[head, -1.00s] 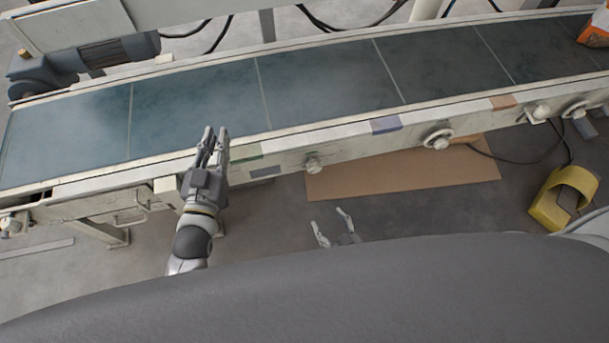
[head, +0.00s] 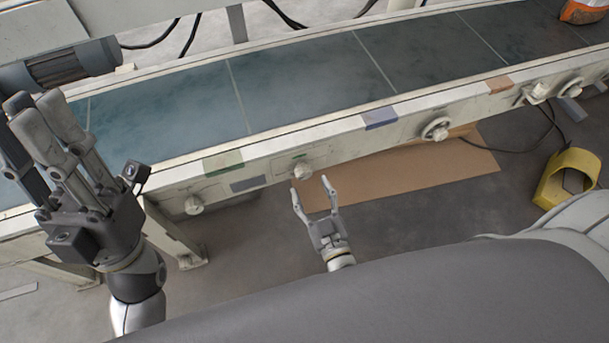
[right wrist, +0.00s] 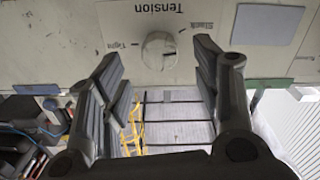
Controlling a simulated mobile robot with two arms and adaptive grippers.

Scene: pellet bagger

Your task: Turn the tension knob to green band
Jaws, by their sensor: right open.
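The tension knob (right wrist: 158,50) is round and off-white, on a panel under the word "Tension", which shows upside down in the right wrist view. A short dark mark is on its face, and "Tight" and "Slack" are printed near it. In the head view the knob (head: 302,170) sticks out of the conveyor's front rail. My right gripper (head: 315,192) is open and empty just below and in front of it; its fingers (right wrist: 158,85) stand apart to either side of the knob in the wrist view. My left gripper (head: 50,125) is raised at the left; its finger gap is unclear.
A green band (head: 222,162) and a blue band (head: 380,118) mark the rail to either side of the knob. Another knob (head: 195,204) is farther left. The conveyor belt (head: 310,80) runs behind. Cardboard (head: 410,172) and a yellow guard (head: 567,178) are on the floor.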

